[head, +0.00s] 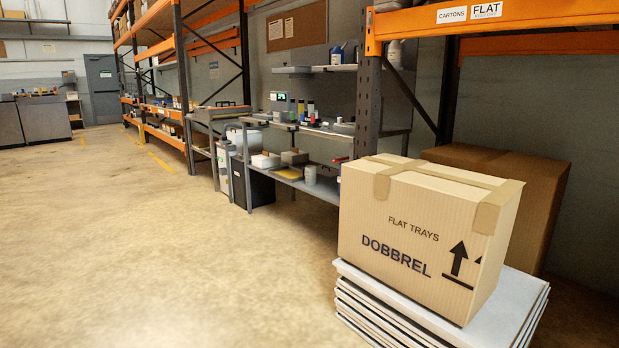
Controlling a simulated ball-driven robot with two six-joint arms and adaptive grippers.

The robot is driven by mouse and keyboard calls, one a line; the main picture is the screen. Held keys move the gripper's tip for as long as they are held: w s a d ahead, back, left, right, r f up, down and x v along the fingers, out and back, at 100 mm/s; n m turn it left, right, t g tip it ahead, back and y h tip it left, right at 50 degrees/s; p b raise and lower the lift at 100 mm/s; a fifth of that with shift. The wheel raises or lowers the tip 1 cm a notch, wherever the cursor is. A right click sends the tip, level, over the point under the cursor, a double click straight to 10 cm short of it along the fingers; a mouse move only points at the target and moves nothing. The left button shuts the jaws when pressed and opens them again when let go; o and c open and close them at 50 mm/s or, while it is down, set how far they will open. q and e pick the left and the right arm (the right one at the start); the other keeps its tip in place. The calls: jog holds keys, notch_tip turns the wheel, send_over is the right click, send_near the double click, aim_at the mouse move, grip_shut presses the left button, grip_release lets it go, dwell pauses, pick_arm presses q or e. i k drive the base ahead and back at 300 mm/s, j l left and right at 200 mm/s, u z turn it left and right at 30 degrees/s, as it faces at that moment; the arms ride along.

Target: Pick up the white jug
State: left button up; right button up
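No white jug can be made out for certain in the head view. A white container (224,157) stands low beside the grey workbench, left of a dark bin, and is too small to identify. A pale cylindrical container (310,175) sits on the bench's lower shelf, also too small to identify. Neither of my grippers is in view.
A large carton (405,235) marked "DOBBREL" stands on a stack of flat pale boards (513,312) at the near right. A brown carton (545,185) is behind it. Orange-beamed racking (500,14) lines the right. The concrete floor (130,250) at left is clear.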

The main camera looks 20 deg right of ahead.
aim_at(311, 176)
jog(key=i+l+z, duration=0.2)
jog(key=i, duration=0.8)
jog(key=i+l+u, duration=0.15)
jog(key=i, duration=0.35)
jog(key=i+l, duration=0.15)
jog(key=i, duration=0.4)
jog(key=i+l+u, duration=0.15)
jog(key=i, duration=0.35)
jog(key=i+j, duration=0.1)
jog(key=i, duration=0.45)
jog(key=i+j+z, duration=0.1)
jog(key=i, duration=0.5)
jog(key=i+j+z, duration=0.1)
jog(key=i, duration=0.45)
